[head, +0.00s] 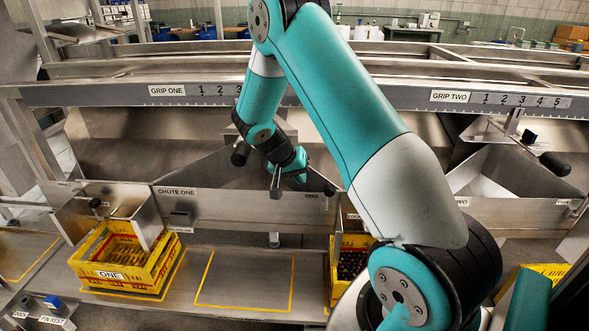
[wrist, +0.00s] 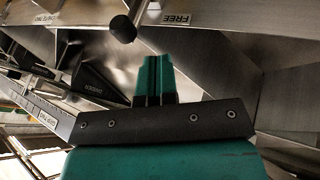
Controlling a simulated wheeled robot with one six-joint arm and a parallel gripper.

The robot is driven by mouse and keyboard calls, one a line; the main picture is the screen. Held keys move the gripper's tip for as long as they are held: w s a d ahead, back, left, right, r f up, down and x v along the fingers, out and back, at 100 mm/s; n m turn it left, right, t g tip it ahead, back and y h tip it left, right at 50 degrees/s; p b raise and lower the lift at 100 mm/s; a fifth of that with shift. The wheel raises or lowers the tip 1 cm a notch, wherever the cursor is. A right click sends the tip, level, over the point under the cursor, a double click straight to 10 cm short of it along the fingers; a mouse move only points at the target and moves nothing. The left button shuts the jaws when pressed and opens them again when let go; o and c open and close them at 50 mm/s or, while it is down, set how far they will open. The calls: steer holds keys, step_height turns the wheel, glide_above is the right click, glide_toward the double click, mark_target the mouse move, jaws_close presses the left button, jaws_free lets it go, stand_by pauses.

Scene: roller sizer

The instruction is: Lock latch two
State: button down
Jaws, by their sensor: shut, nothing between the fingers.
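In the wrist view the closed fingers (wrist: 154,75) show at the middle. A black round knob (wrist: 122,30) on a lever stands just beyond them, left of a label reading FREE (wrist: 176,18). A black knob (head: 329,190) also shows in the head view, right of my gripper and apart from it, beside a small label. Whether this knob is latch two I cannot tell; my arm hides part of the area to its right.
A yellow crate marked ONE (head: 112,275) stands under chute one at the left. Another yellow crate (head: 338,268) with dark contents is partly behind my arm. Between them is a bare yellow-outlined space (head: 245,283). Black grip handles (head: 555,163) stick out below the scale rail (head: 350,95).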

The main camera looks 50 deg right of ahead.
steer(key=s+d+f, duration=0.3)
steer(key=d+f, duration=0.1)
steer(key=shift+s+d, duration=0.15)
steer(key=shift+r, duration=0.1)
stand_by(0.4)
